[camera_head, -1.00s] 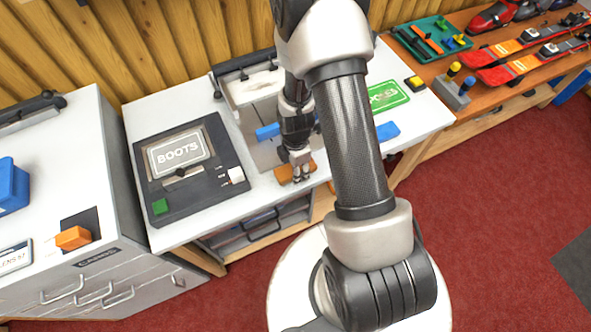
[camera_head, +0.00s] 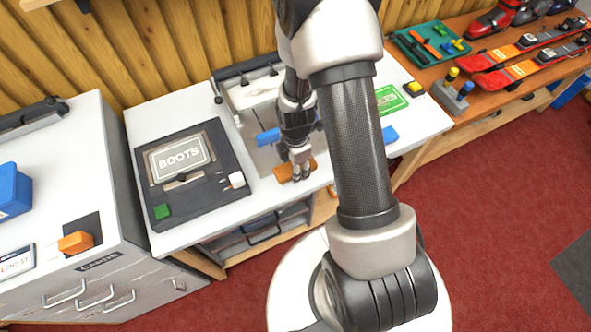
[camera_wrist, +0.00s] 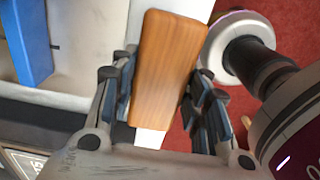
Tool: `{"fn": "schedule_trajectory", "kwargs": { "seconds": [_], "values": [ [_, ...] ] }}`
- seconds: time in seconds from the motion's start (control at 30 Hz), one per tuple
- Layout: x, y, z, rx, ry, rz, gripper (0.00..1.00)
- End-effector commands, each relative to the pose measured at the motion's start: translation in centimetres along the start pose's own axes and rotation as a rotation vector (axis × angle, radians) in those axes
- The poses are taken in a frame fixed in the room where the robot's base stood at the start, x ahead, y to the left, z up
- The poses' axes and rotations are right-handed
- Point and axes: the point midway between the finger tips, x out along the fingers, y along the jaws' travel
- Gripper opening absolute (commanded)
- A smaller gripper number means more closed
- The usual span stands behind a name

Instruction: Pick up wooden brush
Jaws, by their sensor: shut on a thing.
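The wooden brush shows in the wrist view (camera_wrist: 165,70) as a plain orange-brown block with rounded corners, lying between my two finger pads. In the head view the brush (camera_head: 285,172) is at the front edge of the white bench, partly covered by my fingers. My gripper (camera_head: 299,170) is shut on it; it also shows in the wrist view (camera_wrist: 160,105) with a pad against each long side. The bristles are not visible. I cannot tell whether the brush touches the bench top.
A blue block (camera_head: 268,136) lies just behind the brush, near a grey-white open holder (camera_head: 250,90). A dark BOOTS panel (camera_head: 190,170) is to the left. A green card (camera_head: 391,99) and another blue piece (camera_head: 390,134) lie to the right. Red floor is in front.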

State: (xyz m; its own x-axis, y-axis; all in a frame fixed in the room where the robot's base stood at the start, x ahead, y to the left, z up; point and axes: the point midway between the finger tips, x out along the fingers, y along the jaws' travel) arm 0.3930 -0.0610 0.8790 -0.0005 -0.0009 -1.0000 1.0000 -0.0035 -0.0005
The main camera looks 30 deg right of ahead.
Motion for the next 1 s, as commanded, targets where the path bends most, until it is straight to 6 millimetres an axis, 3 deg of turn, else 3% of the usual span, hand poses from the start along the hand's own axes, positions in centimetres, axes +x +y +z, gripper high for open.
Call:
{"fn": "schedule_trajectory", "kwargs": {
  "seconds": [0.03,0.3,0.5,0.7,1.0],
  "values": [
    [-1.8,0.2,0.0,0.000,-0.001,0.007,0.16],
    [-9.7,0.2,0.0,0.000,-0.001,0.007,0.16],
    [-13.9,0.1,0.0,0.000,0.000,0.004,0.16],
    [-15.9,0.0,0.0,0.000,0.001,0.002,0.16],
    [-16.2,0.0,0.0,0.000,0.001,0.000,0.16]
  ]
}}
